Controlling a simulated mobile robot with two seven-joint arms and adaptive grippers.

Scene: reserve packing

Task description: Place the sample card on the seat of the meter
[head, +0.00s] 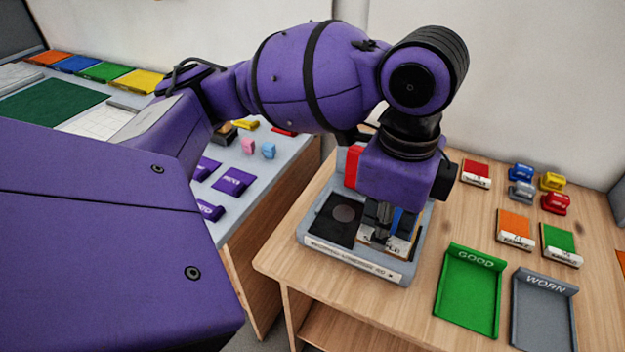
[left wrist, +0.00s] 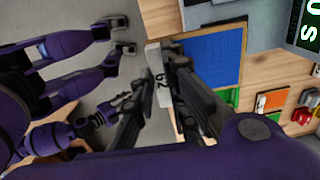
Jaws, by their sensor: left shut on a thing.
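The meter (head: 318,252) is a grey device at the table's left end, with a lettered front edge. A black plate with a grey round spot (head: 343,213) shows on its left side. My left gripper (head: 383,222) points down over the meter's right part. It is shut on the blue sample card (left wrist: 215,58), whose white label strip marked "62" (left wrist: 157,75) lies between the fingertips. In the head view the gripper mostly hides the card, and I cannot tell whether it touches the meter. My right gripper (left wrist: 112,108) seems to show small in the left wrist view; its jaws are unclear.
Right of the meter stand a green GOOD tray (head: 447,311) and a grey WORN tray (head: 518,325). Behind them lie red (head: 477,168), orange (head: 514,223) and green (head: 558,240) cards, with several small coloured clips. A grey side table (head: 240,222) holds purple labels.

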